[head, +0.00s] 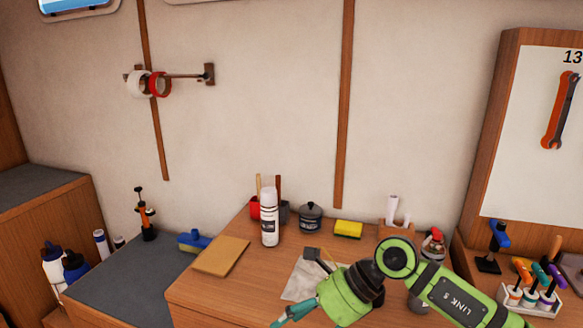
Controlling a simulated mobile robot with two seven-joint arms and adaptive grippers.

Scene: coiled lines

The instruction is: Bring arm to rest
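My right arm, green with a "LINK 5" label, comes in from the lower right over the wooden worktop (215,290). My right gripper (293,288) is at its end, low in the picture. Its dark fingertip and its teal finger stand wide apart, with nothing seen between them. A pale sheet (299,282) lies on the worktop behind it, partly covered. My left gripper is not in view.
A red-capped bottle (433,243) stands close behind the arm. Tape rolls (138,84) hang on the wall.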

